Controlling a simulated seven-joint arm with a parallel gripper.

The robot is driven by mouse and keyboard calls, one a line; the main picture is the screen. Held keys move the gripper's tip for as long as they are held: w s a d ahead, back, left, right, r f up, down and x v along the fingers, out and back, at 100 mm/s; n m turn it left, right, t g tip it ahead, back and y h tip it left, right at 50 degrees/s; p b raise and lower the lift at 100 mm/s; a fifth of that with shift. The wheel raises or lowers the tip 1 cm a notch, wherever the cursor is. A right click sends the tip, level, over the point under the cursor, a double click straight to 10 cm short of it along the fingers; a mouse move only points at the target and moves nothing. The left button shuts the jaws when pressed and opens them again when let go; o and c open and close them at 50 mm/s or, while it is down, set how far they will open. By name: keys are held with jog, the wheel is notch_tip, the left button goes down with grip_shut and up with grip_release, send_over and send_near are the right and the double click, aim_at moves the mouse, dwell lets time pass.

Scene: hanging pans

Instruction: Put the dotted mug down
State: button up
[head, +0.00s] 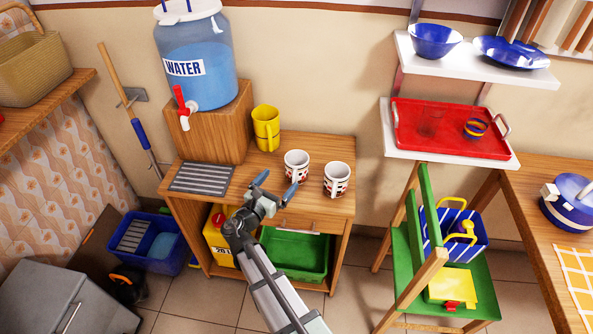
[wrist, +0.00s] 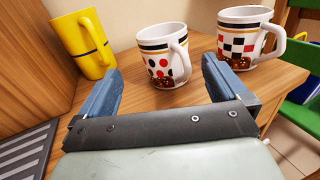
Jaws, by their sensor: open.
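The dotted mug (head: 296,165) is white with red and black dots and stands upright on the wooden cabinet top (head: 255,185). The dotted mug also shows in the middle of the wrist view (wrist: 163,55), with its handle to the right. My gripper (head: 276,184) is open and empty, in front of the mug near the cabinet's front edge. In the wrist view, the fingers (wrist: 160,82) are spread, with the mug beyond and between them, seemingly apart from it.
A checkered mug (head: 336,180) stands to the right of the dotted mug, and a yellow mug (head: 265,128) stands behind to the left. A wooden block with a water dispenser (head: 197,65) and a grey slatted mat (head: 202,177) are at left.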

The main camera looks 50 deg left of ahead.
aim_at(291, 171)
jog(key=shift+x, duration=1.4)
jog(key=shift+d+f+x, duration=0.1)
jog(key=shift+f+x, duration=0.1)
jog(key=shift+x, duration=1.1)
jog(key=shift+d+f+x, duration=0.1)
jog(key=shift+f+x, duration=0.1)
jog(key=shift+x, duration=1.05)
jog(key=shift+w, duration=0.1)
jog(key=c, duration=1.3)
jog(key=shift+o, duration=0.2)
jog(key=shift+r, duration=0.15)
